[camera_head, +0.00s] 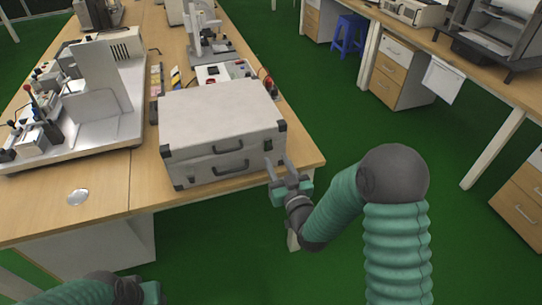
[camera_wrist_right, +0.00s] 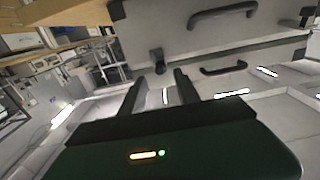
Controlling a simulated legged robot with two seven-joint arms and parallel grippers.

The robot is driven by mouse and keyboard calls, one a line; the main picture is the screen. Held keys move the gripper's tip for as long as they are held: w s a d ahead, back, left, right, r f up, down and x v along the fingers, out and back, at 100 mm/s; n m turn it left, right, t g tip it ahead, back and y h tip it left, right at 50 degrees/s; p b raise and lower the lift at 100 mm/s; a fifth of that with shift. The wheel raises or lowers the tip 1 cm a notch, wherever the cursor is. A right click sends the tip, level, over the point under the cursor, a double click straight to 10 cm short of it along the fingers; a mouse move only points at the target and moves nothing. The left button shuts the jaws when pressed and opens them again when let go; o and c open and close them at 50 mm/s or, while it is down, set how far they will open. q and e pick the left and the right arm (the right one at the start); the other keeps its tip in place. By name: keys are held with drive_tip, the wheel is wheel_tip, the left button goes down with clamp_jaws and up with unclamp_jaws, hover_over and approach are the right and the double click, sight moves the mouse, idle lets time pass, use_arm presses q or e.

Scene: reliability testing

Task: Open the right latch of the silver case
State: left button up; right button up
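The silver case (camera_head: 215,110) lies closed on the wooden table, its front face toward me, with two dark handles on it. The right latch (camera_head: 268,145) is a small dark piece near the front's right end. My right gripper (camera_head: 279,163) is open, just in front of that end. In the wrist view, the case front (camera_wrist_right: 180,32) fills the upper part, and a dark latch-like piece (camera_wrist_right: 158,61) sits just beyond the gap between the open fingertips (camera_wrist_right: 161,74). Contact cannot be told. My left gripper (camera_head: 150,291) is partly visible at the bottom left; its fingers are not clear.
A white machine (camera_head: 100,110) stands left of the case. Other devices (camera_head: 222,72) stand behind it. The table's front edge runs just before the case. Green floor (camera_head: 350,125) lies open to the right, before another bench (camera_head: 480,62) and a blue stool (camera_head: 349,35).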

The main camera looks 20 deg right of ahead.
sight(271, 149)
drive_tip(key=w, duration=0.5)
drive_tip(key=shift+w+a, duration=0.15)
drive_tip(key=shift+w, duration=0.15)
clamp_jaws()
